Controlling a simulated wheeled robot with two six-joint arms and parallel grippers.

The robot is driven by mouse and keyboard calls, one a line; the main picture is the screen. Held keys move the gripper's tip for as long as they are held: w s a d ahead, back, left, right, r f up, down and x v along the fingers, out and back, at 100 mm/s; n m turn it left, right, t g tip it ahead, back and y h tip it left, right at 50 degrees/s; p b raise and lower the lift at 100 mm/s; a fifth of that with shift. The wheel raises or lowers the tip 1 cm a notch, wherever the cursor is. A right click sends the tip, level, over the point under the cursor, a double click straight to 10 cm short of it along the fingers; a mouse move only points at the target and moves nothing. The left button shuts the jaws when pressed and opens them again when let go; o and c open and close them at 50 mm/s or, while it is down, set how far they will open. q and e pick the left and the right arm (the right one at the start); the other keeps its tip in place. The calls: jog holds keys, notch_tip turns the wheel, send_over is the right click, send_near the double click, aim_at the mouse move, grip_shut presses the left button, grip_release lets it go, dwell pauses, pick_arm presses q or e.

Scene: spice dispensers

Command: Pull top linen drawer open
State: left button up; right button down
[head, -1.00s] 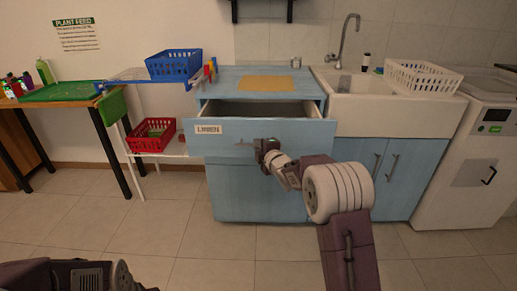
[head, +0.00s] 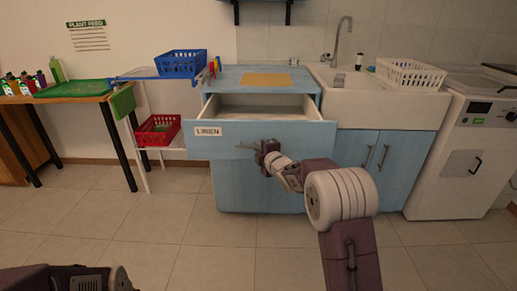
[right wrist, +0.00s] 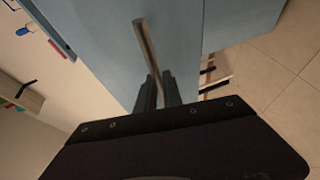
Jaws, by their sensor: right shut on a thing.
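The top drawer (head: 222,142) of the light blue cabinet carries a "LINEN" label (head: 208,132) and stands well out of the cabinet. Its inside (head: 262,112) looks empty from above. My right gripper (head: 262,150) is at the middle of the drawer front. In the right wrist view its two dark fingers (right wrist: 158,92) are shut around the metal bar handle (right wrist: 147,48). In the head view the gripper hides most of the handle. Part of my left arm shows at the bottom left, but its gripper is not in view.
A white sink (head: 375,105) with a white basket (head: 411,74) is right of the cabinet. A white cart with a blue basket (head: 181,63) and a red basket (head: 160,130) stands left, beside a table with a green tray (head: 75,89). The tiled floor (head: 180,215) in front is clear.

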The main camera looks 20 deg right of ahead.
jog(key=c, duration=1.5)
grip_release()
jog(key=p+v, duration=0.1)
jog(key=v, duration=0.8)
jog(key=shift+p, duration=0.35)
